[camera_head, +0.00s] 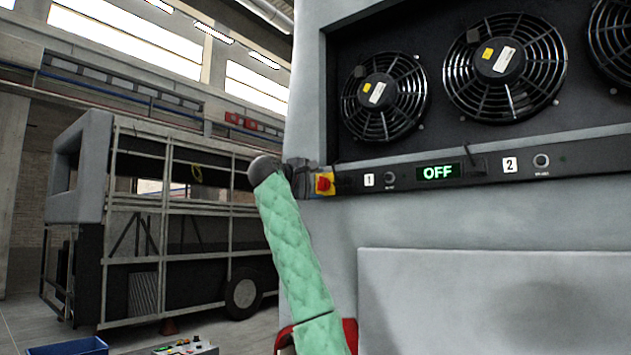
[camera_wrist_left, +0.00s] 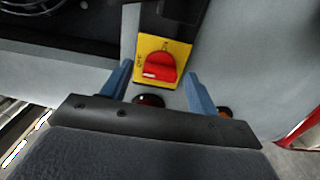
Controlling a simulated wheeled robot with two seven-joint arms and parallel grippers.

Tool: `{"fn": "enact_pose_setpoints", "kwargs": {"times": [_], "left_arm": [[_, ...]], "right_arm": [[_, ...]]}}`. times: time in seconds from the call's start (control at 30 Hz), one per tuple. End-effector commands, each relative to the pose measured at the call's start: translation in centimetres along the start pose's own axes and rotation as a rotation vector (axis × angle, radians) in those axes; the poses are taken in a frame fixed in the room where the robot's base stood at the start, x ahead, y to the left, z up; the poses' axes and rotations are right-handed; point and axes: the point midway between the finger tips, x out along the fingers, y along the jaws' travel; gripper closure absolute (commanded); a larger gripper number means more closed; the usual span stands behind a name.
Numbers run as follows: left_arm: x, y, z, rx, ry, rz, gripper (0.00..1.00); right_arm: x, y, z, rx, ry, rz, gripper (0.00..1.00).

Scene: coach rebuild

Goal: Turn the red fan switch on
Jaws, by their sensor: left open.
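The red fan switch (camera_head: 324,182) is a red rotary knob on a yellow plate at the left end of the black panel strip. My left gripper (camera_head: 305,180) is at the switch's left side in the head view. In the left wrist view its two blue fingers (camera_wrist_left: 157,88) are open, one on each side below the knob, with nothing between them gripped. Whether they touch the plate I cannot tell. The display (camera_head: 438,172) reads OFF in green. My right gripper is out of view.
Black caged fans (camera_head: 384,97) sit in a recess above the strip. Labels 1 and 2 with small round knobs (camera_head: 541,160) are further right along it. A grey raised panel (camera_head: 490,300) is below. A bus frame (camera_head: 170,220) stands behind at the left, with a blue bin (camera_head: 80,346) at the bottom.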

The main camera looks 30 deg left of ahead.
Motion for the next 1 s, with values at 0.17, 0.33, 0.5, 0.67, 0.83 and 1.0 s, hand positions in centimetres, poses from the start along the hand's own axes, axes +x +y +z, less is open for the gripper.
{"fn": "enact_pose_setpoints", "kwargs": {"times": [0.17, 0.33, 0.5, 0.67, 0.83, 1.0], "left_arm": [[0.0, 0.0, 0.0, 0.0, 0.0, 0.0, 0.4], [0.0, 0.0, 0.0, 0.0, 0.0, 0.0, 0.69], [0.0, -0.1, 0.0, 0.0, 0.0, -0.001, 0.85], [0.0, -0.2, 0.0, 0.011, 0.0, -0.002, 0.85], [0.0, -0.4, -0.1, 0.061, 0.001, -0.002, 0.85], [-0.1, -0.5, -0.1, 0.142, 0.0, -0.002, 0.85]], "right_arm": [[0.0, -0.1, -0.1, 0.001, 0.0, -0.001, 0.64], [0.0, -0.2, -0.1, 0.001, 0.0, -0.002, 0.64], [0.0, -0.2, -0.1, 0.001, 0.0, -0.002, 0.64], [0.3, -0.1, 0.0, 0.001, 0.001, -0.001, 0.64], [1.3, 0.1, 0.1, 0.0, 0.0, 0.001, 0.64], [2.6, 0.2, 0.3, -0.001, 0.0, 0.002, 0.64]]}}
